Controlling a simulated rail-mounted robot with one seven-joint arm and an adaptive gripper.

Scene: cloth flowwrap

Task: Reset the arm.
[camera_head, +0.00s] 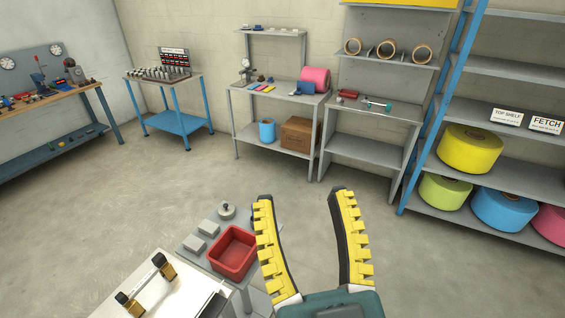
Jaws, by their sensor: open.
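My gripper (302,235) shows at the bottom centre of the head view. Its two curved fingers have yellow ribbed pads and black backs. They stand well apart with only bare floor showing between them, so it is open and empty. The left finger overlaps the right edge of a red bin (232,252) in the picture; I cannot tell whether they touch. The rest of my arm is out of frame below.
The bin sits on a small grey table (190,243) with grey blocks. A white surface (130,277) with a black-and-tan handled bar (147,287) is at lower left. Shelves with coloured rolls (470,148) stand at right, benches along the back. The middle floor (180,185) is clear.

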